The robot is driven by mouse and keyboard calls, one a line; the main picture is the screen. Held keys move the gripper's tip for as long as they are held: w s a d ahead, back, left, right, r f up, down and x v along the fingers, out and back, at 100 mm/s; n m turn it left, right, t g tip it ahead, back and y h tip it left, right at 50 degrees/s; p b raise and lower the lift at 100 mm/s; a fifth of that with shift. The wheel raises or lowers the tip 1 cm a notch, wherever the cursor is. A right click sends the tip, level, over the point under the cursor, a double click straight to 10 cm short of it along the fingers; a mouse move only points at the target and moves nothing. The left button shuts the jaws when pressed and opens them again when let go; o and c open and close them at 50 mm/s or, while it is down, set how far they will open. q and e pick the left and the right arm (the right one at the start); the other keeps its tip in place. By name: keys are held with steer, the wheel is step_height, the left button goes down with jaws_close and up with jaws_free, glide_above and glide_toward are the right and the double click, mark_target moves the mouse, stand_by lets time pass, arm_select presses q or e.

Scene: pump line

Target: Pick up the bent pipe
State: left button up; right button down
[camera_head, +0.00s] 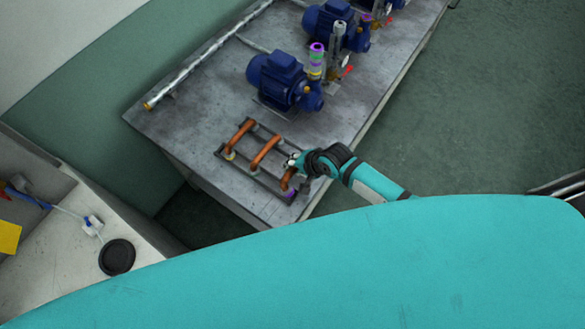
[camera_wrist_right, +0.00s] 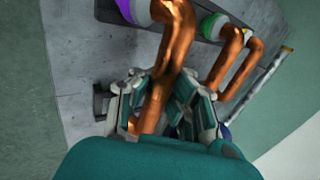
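Three copper-coloured bent pipes stand side by side on a dark rack (camera_head: 263,180) at the near end of the grey table. The nearest bent pipe (camera_head: 286,180) is at my right gripper (camera_head: 291,161), which partly covers it. In the right wrist view this bent pipe (camera_wrist_right: 178,48) runs down between the two fingers of my right gripper (camera_wrist_right: 163,82). The fingers lie close against both its sides and look shut on it. The other bent pipes, the middle one (camera_head: 265,152) and the far one (camera_head: 239,135), are untouched. My left gripper is out of view.
Blue pumps (camera_head: 282,80) stand farther back on the table (camera_head: 170,125), with coloured rings (camera_head: 316,58) beside the nearest. A long silver pipe (camera_head: 200,58) lies along the left edge. A light bench (camera_head: 40,265) with a black disc (camera_head: 117,257) is at lower left.

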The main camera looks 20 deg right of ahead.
steer(key=shift+r, duration=0.1)
steer(key=shift+r, duration=0.5)
step_height(320, 180, up, 2)
steer(key=shift+w+r+b, duration=0.1)
steer(key=shift+r+b, duration=0.05)
steer(key=shift+b, duration=0.25)
steer(key=s+d+r+b, duration=0.1)
steer(key=d+b, duration=0.3)
steer(key=d, duration=1.2)
steer(key=shift+r, duration=0.25)
